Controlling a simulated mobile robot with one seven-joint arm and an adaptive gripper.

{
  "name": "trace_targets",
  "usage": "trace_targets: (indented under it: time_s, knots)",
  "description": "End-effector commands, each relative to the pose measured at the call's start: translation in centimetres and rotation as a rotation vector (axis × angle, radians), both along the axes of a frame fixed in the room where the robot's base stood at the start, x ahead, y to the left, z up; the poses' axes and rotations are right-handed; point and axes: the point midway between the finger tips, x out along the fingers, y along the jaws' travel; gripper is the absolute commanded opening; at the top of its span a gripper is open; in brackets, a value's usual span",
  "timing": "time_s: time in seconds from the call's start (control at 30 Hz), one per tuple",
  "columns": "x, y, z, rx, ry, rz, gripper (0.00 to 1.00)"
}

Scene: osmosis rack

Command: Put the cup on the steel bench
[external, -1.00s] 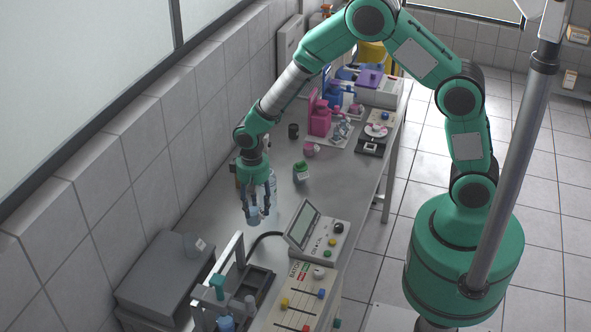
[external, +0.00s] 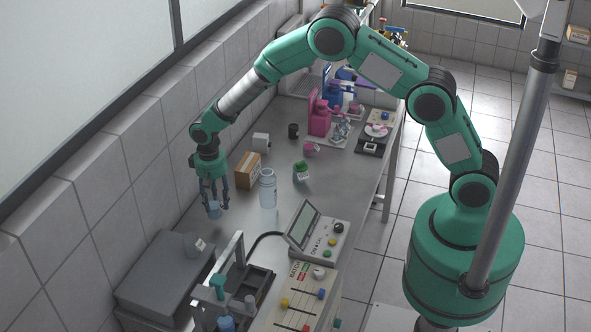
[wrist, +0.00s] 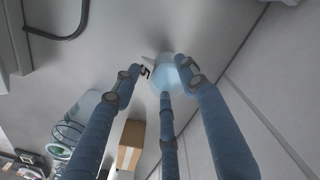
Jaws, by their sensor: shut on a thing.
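A small pale blue cup (external: 214,211) is held between the fingertips of my gripper (external: 214,202). The cup also shows in the wrist view (wrist: 165,78), gripped by the blue fingers, with a white label marked "5" beside it. The steel bench (external: 238,228) lies below, and the cup is over its rear strip near the tiled wall. I cannot tell whether the cup's base touches the bench. The fingers hide part of the cup.
A clear bottle (external: 268,189) and a cardboard box (external: 248,169) stand to the right of my gripper. A grey box (external: 167,281) with a small labelled vessel (external: 194,244) is nearer the camera. A control panel (external: 318,236) stands at front right. Bare bench lies between.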

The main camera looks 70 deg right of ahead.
Motion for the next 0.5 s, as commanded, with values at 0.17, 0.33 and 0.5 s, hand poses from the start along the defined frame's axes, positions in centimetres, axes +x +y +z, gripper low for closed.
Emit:
trace_targets:
  time_s: [0.17,0.33,0.5]
  knots:
    - [1.19,0.05,-0.06,0.000,-0.001,0.000,0.16]
    - [1.29,0.06,-0.08,0.000,0.000,0.000,0.16]
    - [1.27,0.06,-0.09,0.000,0.000,0.000,0.16]
